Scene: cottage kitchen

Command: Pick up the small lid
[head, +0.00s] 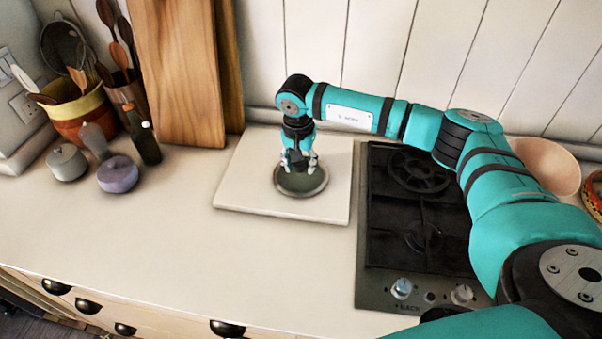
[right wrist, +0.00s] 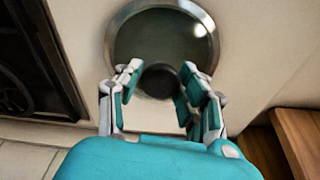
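The small lid (head: 301,188) is round, with dark greenish glass and a metal rim, and lies on the white board on the counter. In the right wrist view the lid (right wrist: 163,40) fills the top middle, with its dark knob (right wrist: 160,81) facing me. My right gripper (head: 299,160) points down over the lid. In the right wrist view the fingers of my right gripper (right wrist: 160,76) stand apart on either side of the knob, with no clear grip on it; contact is hard to judge. My left gripper is not in view.
The white board (head: 240,190) lies left of the black gas hob (head: 412,235). Wooden cutting boards (head: 180,70) lean on the wall. A utensil pot (head: 82,108), a grey pot (head: 67,163), a purple pot (head: 117,175) and a dark bottle (head: 143,138) stand left. The front-left counter is clear.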

